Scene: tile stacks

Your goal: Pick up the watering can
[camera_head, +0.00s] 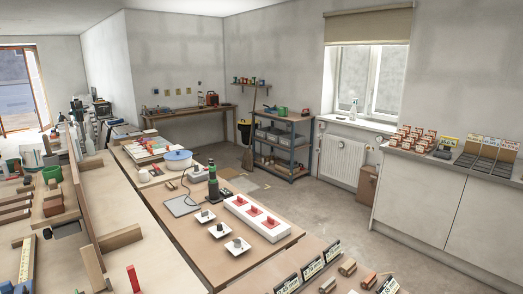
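A small green object (282,111) sits on the top shelf of the dark metal rack (296,121) against the back wall, and it may be the watering can. It is too small to make out a spout or handle for certain. My gripper is not in view.
A cardboard box (367,185) stands by the radiator (341,160). The floor (325,212) right of the table is largely clear.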

